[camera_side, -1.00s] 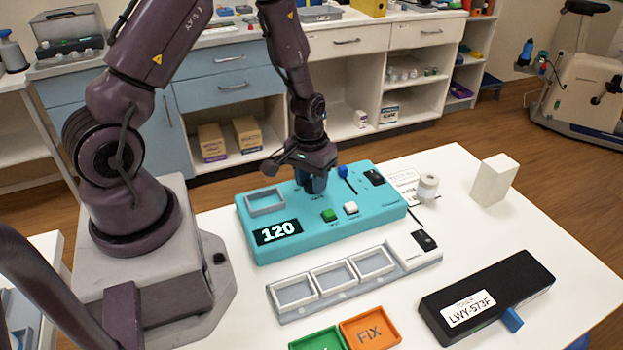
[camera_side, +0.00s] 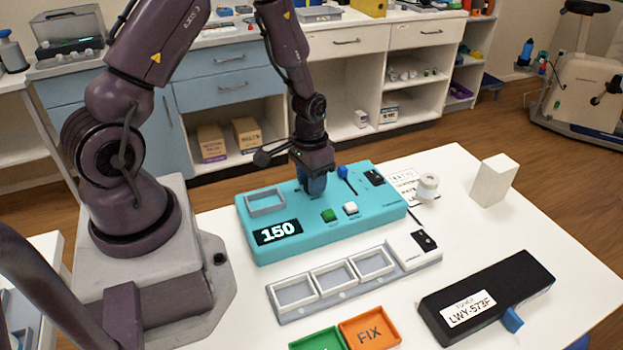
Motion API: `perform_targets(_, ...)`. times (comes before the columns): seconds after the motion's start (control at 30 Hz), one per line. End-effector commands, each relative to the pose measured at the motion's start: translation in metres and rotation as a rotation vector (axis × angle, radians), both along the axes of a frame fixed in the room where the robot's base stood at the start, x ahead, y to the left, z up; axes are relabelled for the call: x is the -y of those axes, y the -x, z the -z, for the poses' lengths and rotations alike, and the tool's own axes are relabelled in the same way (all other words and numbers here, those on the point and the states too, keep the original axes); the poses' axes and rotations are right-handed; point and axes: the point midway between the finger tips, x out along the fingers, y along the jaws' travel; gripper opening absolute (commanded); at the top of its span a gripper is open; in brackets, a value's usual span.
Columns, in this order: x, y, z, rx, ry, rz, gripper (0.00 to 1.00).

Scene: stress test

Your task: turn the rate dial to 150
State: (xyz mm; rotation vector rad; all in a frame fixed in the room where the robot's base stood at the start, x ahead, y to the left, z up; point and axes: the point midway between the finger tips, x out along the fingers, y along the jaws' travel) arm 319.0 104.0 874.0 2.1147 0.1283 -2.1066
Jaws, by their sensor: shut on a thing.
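The teal device (camera_side: 375,210) stands on the white table. Its black display (camera_side: 278,231) reads 150. My gripper (camera_side: 315,186) points down over the back middle of the device and is shut on the rate dial (camera_side: 316,189), a blue knob mostly hidden by the fingers. A green button (camera_side: 328,215) and a white button (camera_side: 350,208) sit in front of the dial. A blue-tipped lever (camera_side: 343,172) stands just right of my gripper.
In front of the device lie a grey rack with square compartments (camera_side: 292,296), a green tray (camera_side: 318,341) and an orange FIX tray (camera_side: 370,329). A black labelled box (camera_side: 487,297) with a blue lever lies at right. A white block (camera_side: 494,180) and a white roll (camera_side: 427,187) stand behind it.

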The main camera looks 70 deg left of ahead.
Motion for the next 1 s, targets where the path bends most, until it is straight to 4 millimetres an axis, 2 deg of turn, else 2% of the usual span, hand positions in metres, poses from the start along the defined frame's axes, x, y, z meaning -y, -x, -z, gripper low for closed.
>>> perform_targets(0.17, 0.0, 0.0, 0.0, 0.0, 0.0, -0.001, 0.1)
perform_targets(0.2, 0.0, 0.0, 0.0, 0.0, 0.0, -0.001, 0.43)
perform_targets(0.27, 0.0, 0.0, 0.0, 0.0, 0.0, -0.001, 0.57)
perform_targets(0.3, 0.0, 0.0, 0.0, 0.0, 0.0, -0.001, 0.59)
perform_targets(0.53, 0.0, 0.0, 0.0, 0.0, 0.0, -0.002, 0.59)
perform_targets(0.67, -0.001, -0.001, -0.008, 0.004, -0.002, -0.002, 0.59)
perform_targets(0.77, -0.001, -0.001, -0.022, 0.006, -0.002, -0.002, 0.59)
perform_targets(1.0, -0.004, -0.001, -0.075, 0.007, -0.003, -0.001, 0.59)
